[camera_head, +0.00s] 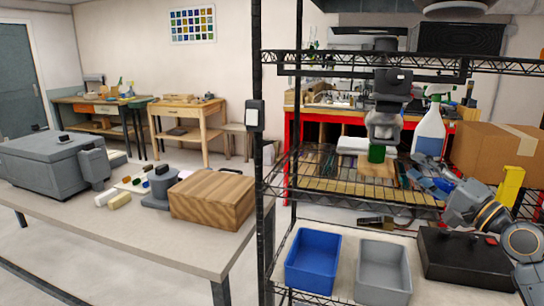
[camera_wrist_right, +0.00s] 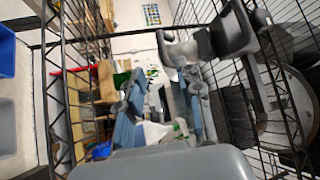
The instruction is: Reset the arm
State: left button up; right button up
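My right arm comes in from the right in the head view. Its gripper (camera_head: 432,184) is over the wire shelf, in front of and below the spray bottle (camera_head: 430,132). In the right wrist view its two blue-grey fingers (camera_wrist_right: 162,112) stand apart, with no held object clearly visible between them. A white and green shape, probably the spray bottle, shows beyond the fingers. My left gripper is not in view. No glass rods can be clearly made out.
A grey device (camera_head: 386,95) stands over a green item (camera_head: 376,153) on the shelf. A cardboard box (camera_head: 490,148) is at right. A blue bin (camera_head: 313,262), a grey bin (camera_head: 383,272) and a black case (camera_head: 465,260) sit below. A wooden box (camera_head: 212,199) is on the left table.

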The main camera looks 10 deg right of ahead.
jog(key=s+a+f+n+g, duration=0.25)
jog(key=a+f, duration=0.25)
jog(key=f, duration=0.5)
jog(key=s+a+f+n+g, duration=0.2)
jog(key=a+f+n+g, duration=0.3)
jog(key=f, duration=0.6)
jog(key=s+a+f+n+g, duration=0.1)
jog(key=s+a+f+g, duration=0.1)
jog(key=a+f, duration=0.6)
jog(key=s+a+f+n+g+h, duration=0.3)
jog(key=s+f, duration=0.5)
jog(key=s, duration=0.4)
jog(key=s+a+f+n+g+h, duration=0.2)
jog(key=s+a+f+n+g, duration=0.15)
jog(key=s+f, duration=0.6)
jog(key=s+f+g, duration=0.2)
jog(key=s+f, duration=0.1)
jog(key=f, duration=2.1)
jog(key=s+d+f, duration=0.3)
jog(key=s+f, duration=1.3)
jog(key=s, duration=0.1)
jog(key=shift+d+g, duration=0.15)
jog(key=shift+g, duration=0.25)
